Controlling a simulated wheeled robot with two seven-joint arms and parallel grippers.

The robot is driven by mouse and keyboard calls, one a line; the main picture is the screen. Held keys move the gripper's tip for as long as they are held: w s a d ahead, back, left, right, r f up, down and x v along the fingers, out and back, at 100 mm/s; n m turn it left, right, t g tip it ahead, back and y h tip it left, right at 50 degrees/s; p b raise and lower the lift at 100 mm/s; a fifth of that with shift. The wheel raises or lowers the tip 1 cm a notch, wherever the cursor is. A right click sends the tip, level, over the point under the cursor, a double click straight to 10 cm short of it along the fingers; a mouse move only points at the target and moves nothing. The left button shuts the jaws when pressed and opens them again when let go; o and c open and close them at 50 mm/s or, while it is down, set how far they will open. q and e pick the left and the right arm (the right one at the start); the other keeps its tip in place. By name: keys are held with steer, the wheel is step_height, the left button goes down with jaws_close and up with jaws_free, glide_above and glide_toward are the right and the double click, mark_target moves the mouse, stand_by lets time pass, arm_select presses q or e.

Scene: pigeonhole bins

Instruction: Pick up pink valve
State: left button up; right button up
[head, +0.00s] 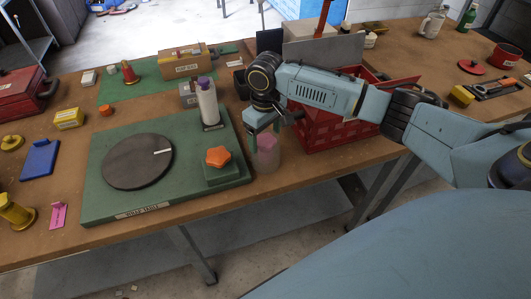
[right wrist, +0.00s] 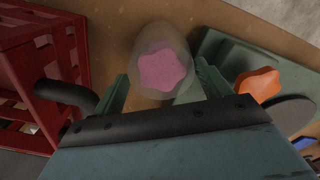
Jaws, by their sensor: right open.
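The pink valve (head: 266,142) stands at the front edge of the workbench, just right of the green board. It has a pink star-shaped knob on top of a translucent, cup-like body. My right gripper (head: 262,122) is over it, pointing down. In the right wrist view the pink valve (right wrist: 163,70) appears between the two green fingers of my right gripper (right wrist: 161,88), which are apart. I cannot tell whether either finger touches it. My left gripper is not in view.
A red crate (head: 333,136) stands close to the right of the valve. The green board (head: 195,170) at left holds a dark disc (head: 137,161), an orange star knob (head: 218,156) and a white bottle (head: 207,103). The bench edge is close in front.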

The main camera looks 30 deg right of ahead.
mark_target(267, 159)
steer(key=f, duration=0.4)
steer(key=shift+s+f, duration=0.2)
steer(key=shift+f, duration=0.35)
steer(key=shift+c, duration=0.2)
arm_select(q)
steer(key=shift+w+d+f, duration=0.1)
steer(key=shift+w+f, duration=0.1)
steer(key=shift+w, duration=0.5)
arm_select(e)
steer(key=c, duration=1.3)
steer(key=shift+o, duration=0.2)
steer(key=shift+r, duration=0.1)
